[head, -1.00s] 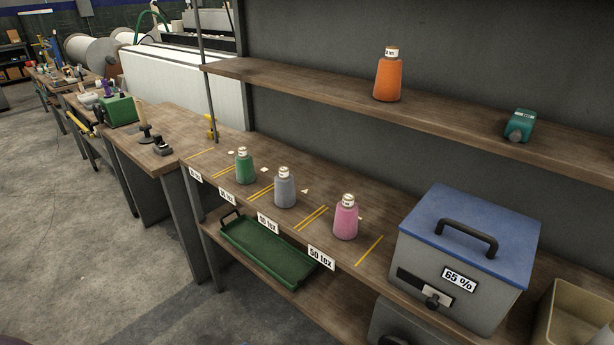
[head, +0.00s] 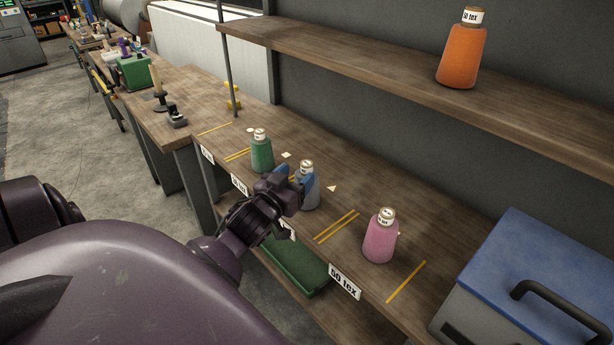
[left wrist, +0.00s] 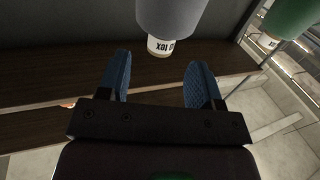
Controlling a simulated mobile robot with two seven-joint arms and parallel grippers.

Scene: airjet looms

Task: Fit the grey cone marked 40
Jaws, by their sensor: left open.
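The grey cone (head: 309,192) stands upright on the wooden shelf between a green cone and a pink cone. Its number cannot be read here. My left gripper (head: 295,178) is in front of it at upper height, open, its blue fingers overlapping the cone's side in the head view. In the left wrist view, the open left gripper (left wrist: 158,78) has a finger to either side, and the grey cone (left wrist: 172,16) appears upside down just beyond and between the fingertips, apparently not gripped. My right gripper is not in view.
The green cone (head: 262,152) stands close on the left, the pink cone (head: 380,238) farther right. An orange cone (head: 462,52) stands on the upper shelf. A blue-lidded box (head: 545,265) is at right; a green tray (head: 295,265) lies below the cone shelf.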

